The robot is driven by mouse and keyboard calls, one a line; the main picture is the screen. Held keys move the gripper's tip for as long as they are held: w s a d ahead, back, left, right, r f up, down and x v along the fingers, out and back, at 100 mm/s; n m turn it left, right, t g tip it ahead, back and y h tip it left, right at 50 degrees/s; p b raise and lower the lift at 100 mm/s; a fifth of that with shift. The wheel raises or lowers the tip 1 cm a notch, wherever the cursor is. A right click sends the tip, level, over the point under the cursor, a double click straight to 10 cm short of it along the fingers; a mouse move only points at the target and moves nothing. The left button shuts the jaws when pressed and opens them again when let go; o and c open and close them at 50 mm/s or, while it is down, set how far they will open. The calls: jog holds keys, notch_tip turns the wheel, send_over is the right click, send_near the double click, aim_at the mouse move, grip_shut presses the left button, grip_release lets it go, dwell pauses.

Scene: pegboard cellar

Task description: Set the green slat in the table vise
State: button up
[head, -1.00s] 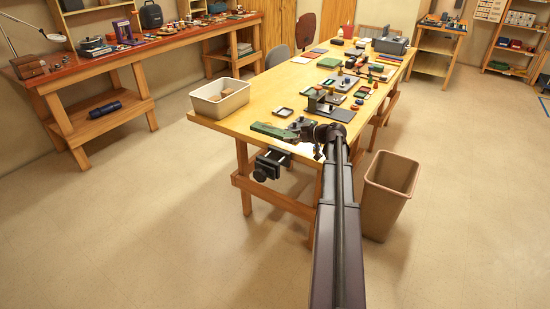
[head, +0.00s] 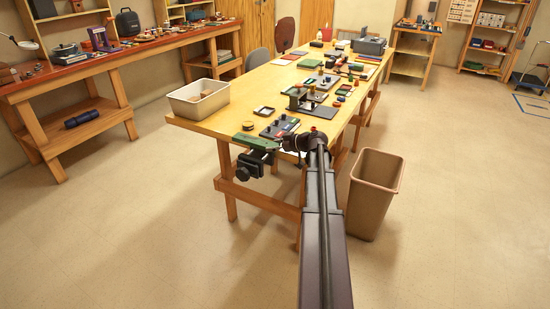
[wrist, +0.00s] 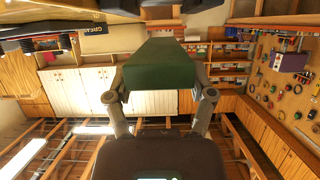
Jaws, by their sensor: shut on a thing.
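The green slat (head: 256,142) is held out from my gripper (head: 279,145) at the near edge of the table. In the wrist view the slat (wrist: 160,72) sits between the two fingers of my gripper (wrist: 160,92), which are shut on it. The black table vise (head: 249,165) is clamped to the near edge of the table, directly below the slat in the head view. The slat hides the top of the vise, and I cannot tell whether they touch.
The wooden table (head: 225,122) carries a white bin (head: 199,101) at its left corner. A tan waste bin (head: 374,196) stands on the floor at right. The floor at left is clear.

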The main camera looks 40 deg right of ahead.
jog(key=shift+f, duration=0.1)
dwell(0.3)
jog(key=shift+f+b, duration=1.8)
jog(key=shift+b, duration=0.05)
jog(key=shift+f+b, duration=0.35)
jog(key=shift+f, duration=0.15)
jog(key=o, duration=1.1)
jog(key=shift+o, duration=0.2)
